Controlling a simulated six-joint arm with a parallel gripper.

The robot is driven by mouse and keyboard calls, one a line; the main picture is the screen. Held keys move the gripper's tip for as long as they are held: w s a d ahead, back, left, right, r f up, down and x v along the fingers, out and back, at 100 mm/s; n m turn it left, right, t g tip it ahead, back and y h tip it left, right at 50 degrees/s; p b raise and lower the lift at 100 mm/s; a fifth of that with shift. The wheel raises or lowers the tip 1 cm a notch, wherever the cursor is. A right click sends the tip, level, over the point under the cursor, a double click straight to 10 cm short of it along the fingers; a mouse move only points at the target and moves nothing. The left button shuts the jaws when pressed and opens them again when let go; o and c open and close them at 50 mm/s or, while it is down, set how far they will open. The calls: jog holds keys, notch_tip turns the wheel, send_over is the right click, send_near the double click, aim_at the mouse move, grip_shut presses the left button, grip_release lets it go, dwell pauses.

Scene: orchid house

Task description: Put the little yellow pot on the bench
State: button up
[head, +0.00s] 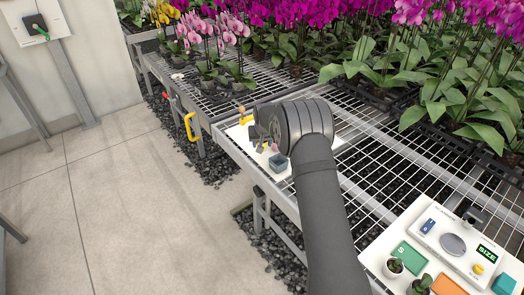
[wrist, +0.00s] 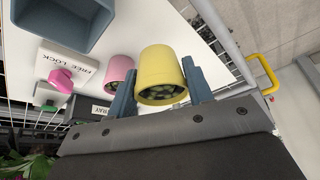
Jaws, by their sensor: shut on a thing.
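The little yellow pot (wrist: 161,66) is between the two blue-grey fingers of my gripper (wrist: 159,72) in the wrist view. The fingers are shut on it from both sides. Dark, grainy filling shows in its mouth, which faces the camera. Whether it touches the white board (wrist: 170,22) behind it, I cannot tell. In the head view my own wrist hides most of the gripper, and I cannot make out the yellow pot there. The wire-mesh bench (head: 345,185) runs along the right of the aisle, with the white board lying at its near-left edge.
A pink pot (wrist: 119,72) stands just beside the yellow one. A blue-grey open box (wrist: 62,22) and a "FREE LOCK" block with a pink knob (wrist: 62,79) are on the board. A yellow handle (head: 189,127) sticks out at the bench edge. Orchids fill the back.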

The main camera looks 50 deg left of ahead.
jog(key=shift+s+a+f, duration=0.1)
jog(key=shift+a+f, duration=0.05)
jog(key=shift+a, duration=0.05)
jog(key=shift+f, duration=1.9)
jog(key=shift+f, duration=0.15)
jog(key=o, duration=1)
jog(key=v, duration=1.2)
